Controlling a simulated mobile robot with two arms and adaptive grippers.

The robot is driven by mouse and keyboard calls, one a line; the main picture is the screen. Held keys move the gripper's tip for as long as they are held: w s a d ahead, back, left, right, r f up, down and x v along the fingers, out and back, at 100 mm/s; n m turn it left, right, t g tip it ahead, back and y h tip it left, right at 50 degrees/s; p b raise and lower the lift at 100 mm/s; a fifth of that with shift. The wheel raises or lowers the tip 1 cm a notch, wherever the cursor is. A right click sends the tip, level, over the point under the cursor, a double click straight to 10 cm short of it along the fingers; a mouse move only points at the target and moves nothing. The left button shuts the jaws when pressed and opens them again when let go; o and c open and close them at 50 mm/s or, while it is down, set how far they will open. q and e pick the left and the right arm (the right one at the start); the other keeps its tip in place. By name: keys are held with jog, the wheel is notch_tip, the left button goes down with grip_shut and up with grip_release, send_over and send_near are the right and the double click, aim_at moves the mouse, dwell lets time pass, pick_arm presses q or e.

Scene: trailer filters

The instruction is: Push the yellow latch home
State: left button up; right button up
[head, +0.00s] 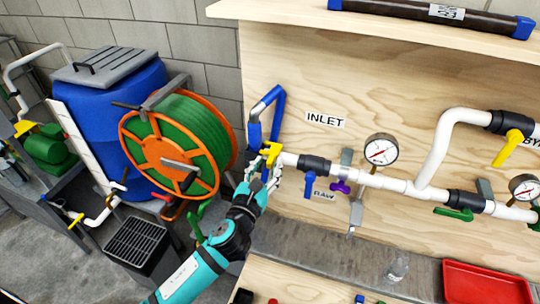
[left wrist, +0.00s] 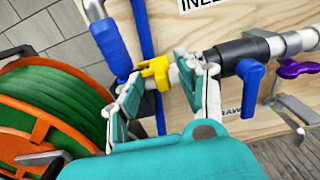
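The yellow latch (head: 271,152) sits where the blue hose end meets the white pipe, below the INLET label. In the left wrist view the yellow latch (left wrist: 156,73) shows between the fingers, with a short piece of white pipe beside it. My left gripper (head: 266,170) is at the latch, its fingers on either side of it. In the left wrist view the left gripper (left wrist: 158,86) is open; a finger looks close to the latch's left edge, but I cannot tell whether it touches. My right gripper is not in view.
The blue hose (head: 256,112) rises just left of the latch. A blue-handled valve (head: 310,182), a purple knob (head: 341,187) and a gauge (head: 381,150) lie along the pipe to the right. An orange-and-green hose reel (head: 180,145) stands left. A red tray (head: 485,285) is at lower right.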

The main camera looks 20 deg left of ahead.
aim_at(269, 154)
pick_arm(q)
jog(key=shift+w, duration=1.35)
jog(key=shift+c, duration=0.4)
grip_shut()
